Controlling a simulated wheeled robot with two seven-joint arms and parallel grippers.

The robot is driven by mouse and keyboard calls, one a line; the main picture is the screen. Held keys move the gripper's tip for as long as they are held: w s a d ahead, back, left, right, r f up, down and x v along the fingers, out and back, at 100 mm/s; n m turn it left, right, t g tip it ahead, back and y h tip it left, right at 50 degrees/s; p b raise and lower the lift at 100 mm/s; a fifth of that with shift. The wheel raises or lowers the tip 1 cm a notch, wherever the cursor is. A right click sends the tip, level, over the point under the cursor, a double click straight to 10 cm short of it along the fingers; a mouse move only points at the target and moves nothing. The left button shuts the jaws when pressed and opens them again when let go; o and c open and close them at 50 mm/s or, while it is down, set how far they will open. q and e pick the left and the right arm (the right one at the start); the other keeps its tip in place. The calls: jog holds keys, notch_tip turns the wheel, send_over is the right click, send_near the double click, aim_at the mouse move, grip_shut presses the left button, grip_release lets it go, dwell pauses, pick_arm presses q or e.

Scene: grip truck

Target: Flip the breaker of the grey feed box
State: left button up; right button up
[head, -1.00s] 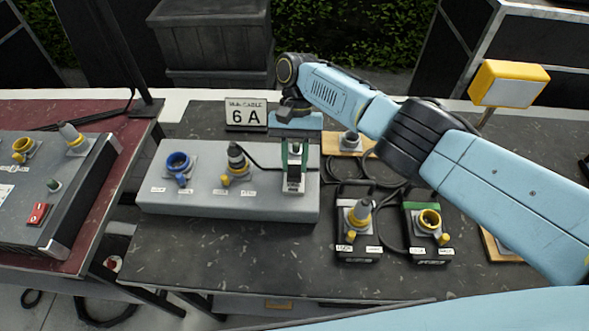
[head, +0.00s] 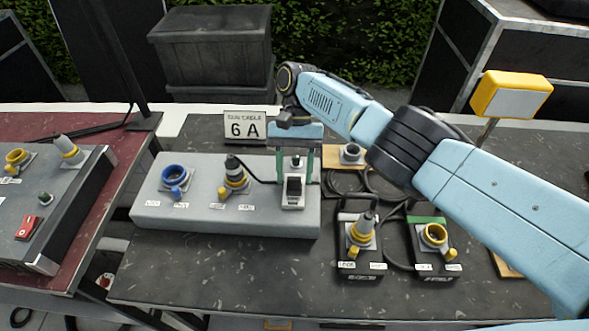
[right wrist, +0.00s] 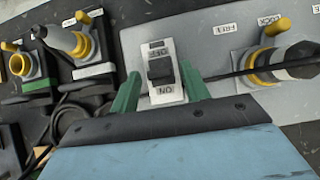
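The grey feed box (head: 200,214) lies on the dark table, with a blue socket (head: 174,178), a plugged-in black and yellow connector (head: 235,176) and a breaker at its right end. The breaker's black rocker (head: 293,188) sits on a pale plate; it also shows in the right wrist view (right wrist: 160,69), between OFF and ON labels. My right gripper (head: 295,170) is open over the breaker, its green fingers apart on either side of the plate. In the right wrist view, the gripper (right wrist: 159,90) holds nothing. My left gripper is out of view.
A "6 A" sign (head: 245,128) stands behind the box. Two black connector boxes (head: 360,262) (head: 434,262) with cables sit to the right. A red table at left bears another grey box (head: 70,205) with a red switch (head: 27,228). The front table strip is clear.

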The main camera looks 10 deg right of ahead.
aim_at(294, 178)
notch_tip(294, 178, up, 10)
jog(key=p, duration=0.6)
dwell(0.4)
jog(key=s+a+n+t+p, duration=0.2)
jog(key=a+t+p, duration=0.15)
jog(key=p, duration=0.25)
jog(key=d+r+m+t+h+p, duration=0.1)
jog(key=d+r+m+t+p, duration=0.1)
jog(key=d+r+t+p, duration=0.15)
jog(key=f, duration=1.3)
jog(key=shift+w+a+f, duration=0.1)
jog(key=shift+w+f, duration=0.25)
